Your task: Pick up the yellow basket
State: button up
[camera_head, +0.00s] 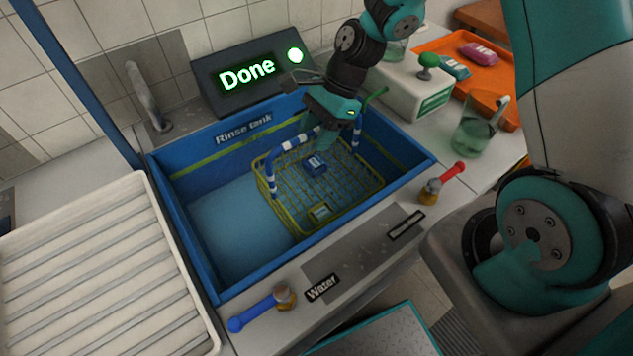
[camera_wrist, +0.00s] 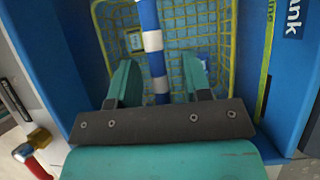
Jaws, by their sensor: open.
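The yellow wire basket (camera_head: 338,206) stands in the right part of the blue rinse tank (camera_head: 192,285). Its blue-and-white striped handle (camera_head: 290,143) arches over it. A small blue block (camera_head: 315,164) and a yellowish block (camera_head: 320,212) are in the basket. My gripper (camera_head: 318,138) is over the basket at the handle. In the wrist view my gripper (camera_wrist: 158,80) is open, with a teal finger on each side of the striped handle (camera_wrist: 152,40). The yellow mesh (camera_wrist: 205,22) shows below. I cannot tell whether the fingers touch the handle.
A display reading "Done" (camera_head: 247,74) stands behind the tank. A white ribbed rack (camera_head: 95,275) is at left. Blue (camera_head: 252,313) and red (camera_head: 446,180) valve handles sit along the front. A glass beaker (camera_head: 474,132) and orange tray (camera_head: 498,92) are at right. The tank's left part is free.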

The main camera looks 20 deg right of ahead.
jog(key=shift+f, duration=0.2)
dwell(0.3)
grip_shut()
